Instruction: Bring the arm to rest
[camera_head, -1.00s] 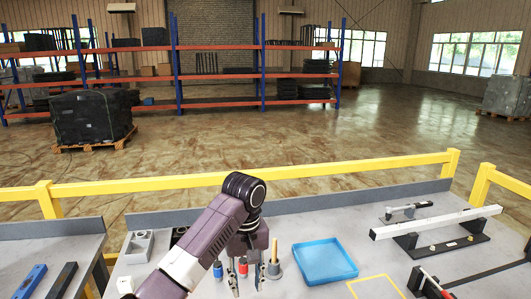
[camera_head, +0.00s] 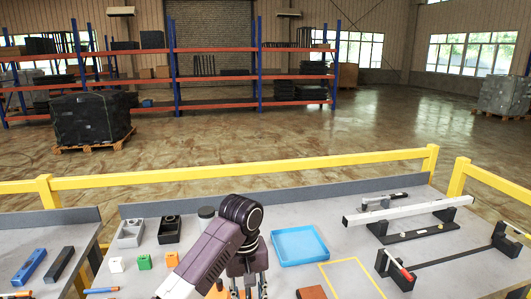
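My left arm comes in from the bottom left, with its dark purple wrist raised over the middle of the grey workbench (camera_head: 325,218). Its gripper (camera_head: 248,291) hangs down from the wrist, close to the bottom edge of the view. The two fingers look apart, and I see nothing held between them. The fingertips are at the picture's edge, so their contact with anything below cannot be told. The wrist and forearm hide part of the bench behind them. My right gripper is not in view.
A blue tray (camera_head: 300,246) lies right of the gripper, with a yellow outlined square (camera_head: 352,278) nearby. A white bar (camera_head: 408,210) on black supports stands at the right. A yellow rail (camera_head: 235,170) runs behind.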

